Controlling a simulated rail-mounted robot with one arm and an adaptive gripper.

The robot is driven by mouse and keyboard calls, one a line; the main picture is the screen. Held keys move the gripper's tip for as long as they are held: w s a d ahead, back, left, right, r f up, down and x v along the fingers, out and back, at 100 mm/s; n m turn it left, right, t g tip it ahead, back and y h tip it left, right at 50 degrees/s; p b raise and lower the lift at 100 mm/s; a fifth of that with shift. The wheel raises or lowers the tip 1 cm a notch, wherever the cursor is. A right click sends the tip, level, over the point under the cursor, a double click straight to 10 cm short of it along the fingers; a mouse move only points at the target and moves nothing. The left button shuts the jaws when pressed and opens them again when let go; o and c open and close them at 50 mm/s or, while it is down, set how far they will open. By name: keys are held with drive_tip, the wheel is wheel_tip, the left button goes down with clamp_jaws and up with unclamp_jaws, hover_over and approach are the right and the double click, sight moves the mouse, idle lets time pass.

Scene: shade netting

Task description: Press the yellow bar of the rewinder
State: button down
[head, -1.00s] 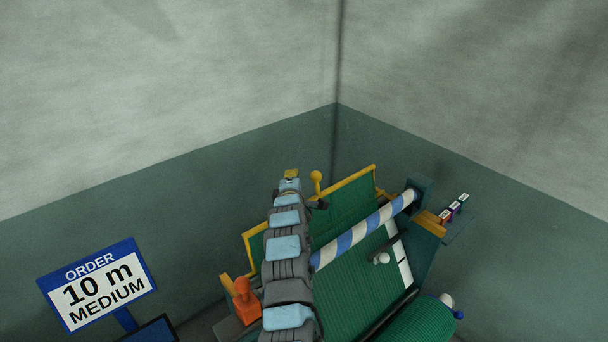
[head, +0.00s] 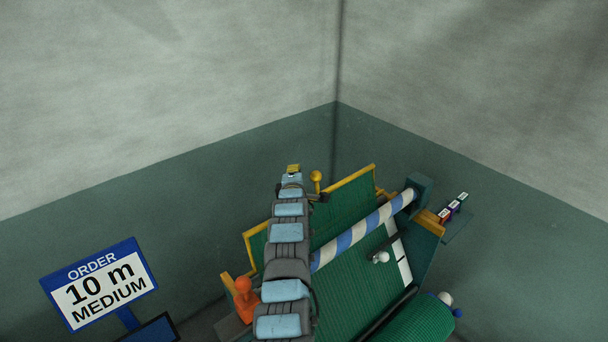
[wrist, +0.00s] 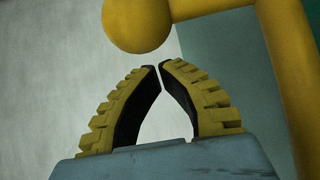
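The rewinder is a green machine with netting and a blue-and-white striped roller (head: 365,232). Its yellow bar (head: 352,180) runs along the back edge, with a yellow ball knob (head: 316,176) standing up beside my arm. In the wrist view the ball (wrist: 137,25) is large at the top, joined to a thick yellow bar (wrist: 290,85) that bends down the right side. My gripper (head: 293,167) is at the far end of my arm, left of the knob. In the wrist view its fingertips (wrist: 160,65) nearly meet, with nothing between them, just below the ball. I cannot tell whether they touch it.
An order sign (head: 100,284) reading "10 m MEDIUM" stands at left. An orange handle (head: 244,298) is at the machine's left, a green net roll (head: 415,330) at front right, and small labelled blocks (head: 453,208) sit on a right shelf. Walls meet behind.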

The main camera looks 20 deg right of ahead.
sight(316, 184)
drive_tip(key=shift+s+d+r+p, duration=0.2)
drive_tip(key=shift+s+d+p, duration=0.2)
drive_tip(key=shift+s, duration=0.3)
drive_tip(key=shift+s+d+r+p, duration=0.15)
drive_tip(key=shift+s+d+p, duration=0.2)
drive_tip(key=shift+s, duration=0.35)
drive_tip(key=shift+d, duration=0.1)
